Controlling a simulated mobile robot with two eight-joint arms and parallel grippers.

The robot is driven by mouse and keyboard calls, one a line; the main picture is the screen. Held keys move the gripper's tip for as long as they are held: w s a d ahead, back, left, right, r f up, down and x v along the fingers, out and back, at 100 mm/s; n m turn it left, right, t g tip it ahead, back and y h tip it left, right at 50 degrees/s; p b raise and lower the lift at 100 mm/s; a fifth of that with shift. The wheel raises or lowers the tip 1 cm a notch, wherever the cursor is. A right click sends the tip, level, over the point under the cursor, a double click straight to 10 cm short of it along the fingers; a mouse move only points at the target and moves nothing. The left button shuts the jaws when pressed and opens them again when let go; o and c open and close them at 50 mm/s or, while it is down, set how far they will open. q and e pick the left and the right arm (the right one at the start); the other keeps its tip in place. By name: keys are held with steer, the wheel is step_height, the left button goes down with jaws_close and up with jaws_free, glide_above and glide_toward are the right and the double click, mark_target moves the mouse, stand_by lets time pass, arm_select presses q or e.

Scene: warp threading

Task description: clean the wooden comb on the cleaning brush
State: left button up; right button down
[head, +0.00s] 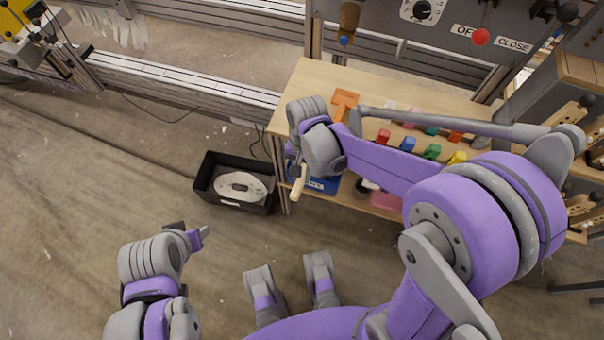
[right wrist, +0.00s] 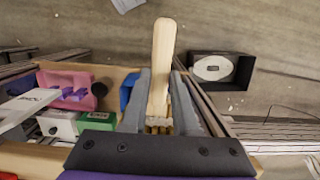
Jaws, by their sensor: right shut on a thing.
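The wooden comb (right wrist: 163,62) is a long, flat, pale piece held between the two grey fingers of my right gripper (right wrist: 158,100) in the right wrist view. Its lower end near the palm looks notched and is partly hidden. In the head view the comb (head: 298,184) hangs below my right gripper (head: 297,167), at the left edge of the wooden table. My left gripper (head: 190,236) is low at the left, over open floor and away from the comb; its finger gap is unclear. I cannot clearly pick out the cleaning brush.
A black bin (head: 205,185) holding a white oval item stands on the floor left of the wooden table (head: 300,85). Several coloured items lie on the table, partly behind my right arm. A control panel (head: 450,22) is at the back. The floor at left is clear.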

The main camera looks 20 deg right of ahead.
steer(key=shift+r+p, duration=1.85)
steer(key=shift+r, duration=1.05)
steer(key=shift+f, duration=0.15)
step_height(320, 180, down, 3)
steer(key=b, duration=0.2)
steer(key=shift+f+b, duration=0.2)
steer(key=shift+b, duration=0.2)
steer(key=shift+f+b, duration=2.35)
steer(key=shift+f, duration=0.95)
steer(key=shift+r, duration=0.15)
steer(key=shift+r+p, duration=3.65)
steer(key=shift+r, duration=1.35)
